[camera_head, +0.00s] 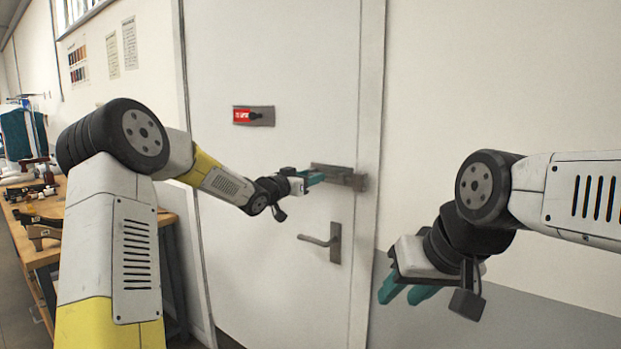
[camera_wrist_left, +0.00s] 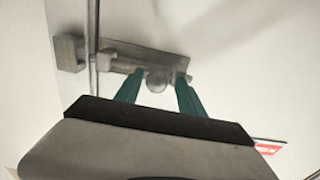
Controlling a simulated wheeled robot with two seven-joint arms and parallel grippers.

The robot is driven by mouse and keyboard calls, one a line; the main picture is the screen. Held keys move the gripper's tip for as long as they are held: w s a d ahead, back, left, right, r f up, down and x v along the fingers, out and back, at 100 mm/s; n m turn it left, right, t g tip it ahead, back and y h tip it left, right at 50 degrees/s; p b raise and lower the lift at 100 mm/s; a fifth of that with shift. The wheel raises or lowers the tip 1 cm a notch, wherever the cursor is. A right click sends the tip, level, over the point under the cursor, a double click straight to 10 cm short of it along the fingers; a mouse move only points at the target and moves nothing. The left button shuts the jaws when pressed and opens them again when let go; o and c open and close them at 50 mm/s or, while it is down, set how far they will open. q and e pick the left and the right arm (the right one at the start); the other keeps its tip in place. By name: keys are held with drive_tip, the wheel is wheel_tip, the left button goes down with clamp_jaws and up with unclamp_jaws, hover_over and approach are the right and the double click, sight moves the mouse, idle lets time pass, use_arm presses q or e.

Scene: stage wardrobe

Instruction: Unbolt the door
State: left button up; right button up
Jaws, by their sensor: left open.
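A white door (camera_head: 275,60) stands in front of me and looks closed in its frame. A grey metal slide bolt (camera_head: 338,175) is fixed at its right edge, and its end reaches toward a keeper on the frame. My left gripper (camera_head: 314,178) is at the bolt. In the left wrist view, the open teal fingers of my left gripper (camera_wrist_left: 160,88) stand on either side of the bolt's round knob (camera_wrist_left: 157,82). Whether they touch it I cannot tell. My right gripper (camera_head: 408,290) hangs to the right of the door with its two teal fingers apart and nothing between them.
A lever handle (camera_head: 322,241) sits on the door below the bolt. A red and grey sign plate (camera_head: 254,116) is higher on the door. A wooden workbench (camera_head: 28,236) with tools stands at the left. The wall at the right is bare.

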use_arm(q)
drive_tip(key=v, duration=0.7)
drive_tip(key=shift+s+a, duration=0.15)
drive_tip(key=shift+a, duration=0.05)
drive_tip(key=s+a+n+g+y, duration=0.1)
drive_tip(key=s+a+n+y, duration=0.1)
drive_tip(key=s+a+y, duration=0.45)
drive_tip(key=s+a+n+g+y, duration=0.2)
drive_tip(key=s+y, duration=0.1)
drive_tip(key=s, duration=0.7)
drive_tip(key=s+f+n+g, duration=0.1)
drive_tip(key=s+f+g, duration=0.1)
drive_tip(key=s, duration=1)
drive_tip(key=s+f+n+g+h, duration=0.1)
drive_tip(key=s+f+g, duration=0.2)
drive_tip(key=s, duration=0.9)
wheel_tip(320, 180, down, 2)
drive_tip(key=shift+a+f+n, duration=0.1)
drive_tip(key=shift+a+n, duration=0.15)
drive_tip(key=shift+n, duration=0.05)
drive_tip(key=shift+o, duration=0.2)
